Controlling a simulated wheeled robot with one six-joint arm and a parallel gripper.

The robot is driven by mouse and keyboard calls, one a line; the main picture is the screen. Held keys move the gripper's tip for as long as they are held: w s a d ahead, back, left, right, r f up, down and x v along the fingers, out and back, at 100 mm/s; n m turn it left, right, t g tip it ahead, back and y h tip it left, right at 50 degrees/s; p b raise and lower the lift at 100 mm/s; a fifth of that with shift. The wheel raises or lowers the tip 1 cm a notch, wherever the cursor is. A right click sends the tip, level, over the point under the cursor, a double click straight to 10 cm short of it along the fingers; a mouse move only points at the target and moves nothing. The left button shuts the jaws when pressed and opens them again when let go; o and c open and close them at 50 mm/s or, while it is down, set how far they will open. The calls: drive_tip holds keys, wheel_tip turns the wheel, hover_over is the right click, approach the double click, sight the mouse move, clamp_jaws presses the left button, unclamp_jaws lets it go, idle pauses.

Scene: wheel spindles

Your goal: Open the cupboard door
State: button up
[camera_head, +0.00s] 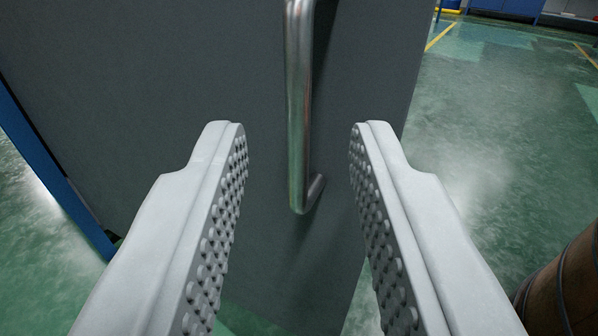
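The grey cupboard door (130,100) fills the upper middle of the view, and its lower edge is above the green floor. A vertical metal bar handle (298,105) is fixed on it, with its lower end bent back to the door. My gripper (299,128) is open, with one light grey finger on each side of the handle's lower part in the picture. Gaps show between the handle and both fingertips. How far the fingertips are from the handle in depth is hard to tell. The handle's upper end is out of view.
A blue frame edge (50,160) runs down the left. A wooden barrel (565,290) stands at the lower right. The green floor (480,150) to the right of the door is open, with blue furniture (505,8) far back.

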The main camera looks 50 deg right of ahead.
drive_tip(key=v, duration=0.9)
